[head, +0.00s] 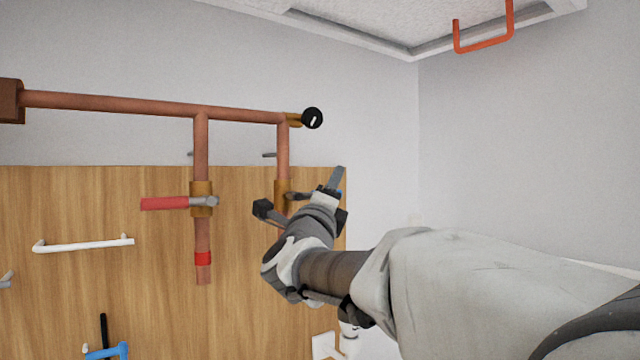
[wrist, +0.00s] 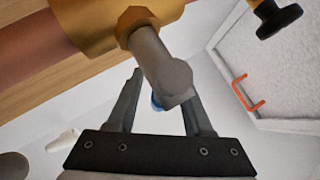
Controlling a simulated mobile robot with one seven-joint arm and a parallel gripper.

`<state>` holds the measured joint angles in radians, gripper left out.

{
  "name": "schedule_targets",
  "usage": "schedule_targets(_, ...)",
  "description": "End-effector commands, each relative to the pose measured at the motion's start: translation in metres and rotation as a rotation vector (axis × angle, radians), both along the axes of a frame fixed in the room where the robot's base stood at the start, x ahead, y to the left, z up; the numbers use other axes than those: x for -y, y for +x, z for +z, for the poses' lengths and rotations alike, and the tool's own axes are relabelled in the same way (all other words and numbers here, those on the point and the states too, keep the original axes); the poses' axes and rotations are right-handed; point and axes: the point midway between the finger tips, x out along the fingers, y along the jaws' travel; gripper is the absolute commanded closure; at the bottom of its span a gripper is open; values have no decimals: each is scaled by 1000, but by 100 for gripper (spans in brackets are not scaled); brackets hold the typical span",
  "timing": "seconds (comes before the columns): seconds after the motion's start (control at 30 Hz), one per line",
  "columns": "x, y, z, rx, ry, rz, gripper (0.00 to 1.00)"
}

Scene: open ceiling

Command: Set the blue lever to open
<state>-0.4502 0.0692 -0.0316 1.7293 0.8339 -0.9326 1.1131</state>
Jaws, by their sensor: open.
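The blue lever shows only as a small blue patch in the wrist view (wrist: 157,103), mostly hidden behind its grey stem (wrist: 165,72). The stem comes out of the brass valve (wrist: 100,22) on the copper pipe. In the head view that valve (head: 282,192) is on the right-hand vertical pipe, partly covered by my gripper (head: 320,190). In the wrist view my gripper (wrist: 161,88) is open, with one finger on each side of the stem and lever. I cannot tell whether either finger touches. The lever's direction is hard to tell.
A red lever (head: 165,203) on the left vertical pipe (head: 201,150) points left. A black gauge (head: 312,118) ends the horizontal copper pipe (head: 110,102). A white handle (head: 85,244) is on the wooden board (head: 130,300). An orange hook (head: 485,42) hangs at upper right.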

Motion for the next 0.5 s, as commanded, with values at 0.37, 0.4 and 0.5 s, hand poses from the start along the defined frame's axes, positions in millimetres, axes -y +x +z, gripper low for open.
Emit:
schedule_targets(0.37,0,0,0,0,0,0,74)
schedule_targets(0.4,0,0,0,0,0,0,82)
schedule_targets(0.5,0,0,0,0,0,0,100)
